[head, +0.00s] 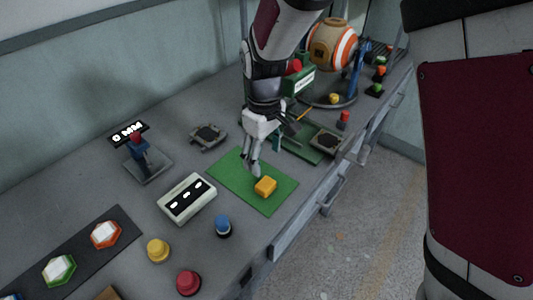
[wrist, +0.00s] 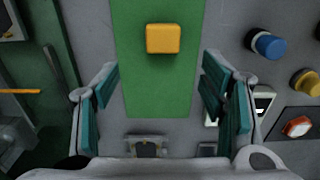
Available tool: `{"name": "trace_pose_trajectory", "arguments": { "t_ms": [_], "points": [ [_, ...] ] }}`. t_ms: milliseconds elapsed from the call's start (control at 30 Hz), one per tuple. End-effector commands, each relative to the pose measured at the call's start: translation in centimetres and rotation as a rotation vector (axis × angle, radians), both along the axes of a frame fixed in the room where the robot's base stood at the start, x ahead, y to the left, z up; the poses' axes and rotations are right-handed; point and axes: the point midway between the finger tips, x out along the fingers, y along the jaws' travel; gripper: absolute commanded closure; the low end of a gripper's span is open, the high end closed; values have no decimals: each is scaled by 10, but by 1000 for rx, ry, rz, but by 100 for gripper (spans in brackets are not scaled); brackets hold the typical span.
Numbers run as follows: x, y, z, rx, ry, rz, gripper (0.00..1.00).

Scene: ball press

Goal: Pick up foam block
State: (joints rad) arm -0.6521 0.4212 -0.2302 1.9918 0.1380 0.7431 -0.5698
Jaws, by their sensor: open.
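The foam block is a small yellow-orange block (head: 265,187) lying on a green mat (head: 236,171) on the grey workbench. In the wrist view the block (wrist: 163,39) is at the top centre, on the green mat (wrist: 158,95). My gripper (head: 254,168) is just above the mat, up and to the left of the block in the head view. In the wrist view its two teal-padded fingers (wrist: 160,83) are spread wide, with the block ahead between their lines and nothing held.
A blue button (head: 222,225), yellow button (head: 158,250) and red button (head: 188,282) are nearer. A joystick (head: 140,158) stands behind. The bench edge is close on the right.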

Motion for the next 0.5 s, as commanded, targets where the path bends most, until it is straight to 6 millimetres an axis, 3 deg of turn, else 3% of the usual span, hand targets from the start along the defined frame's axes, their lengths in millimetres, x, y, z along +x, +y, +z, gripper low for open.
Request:
{"name": "trace_pose_trajectory", "arguments": {
  "t_ms": [200, 500],
  "points": [
    [-1, -1, -39, -2, 3, -1, 35],
    [-3, -1, -61, -2, 3, -1, 35]
  ]
}}
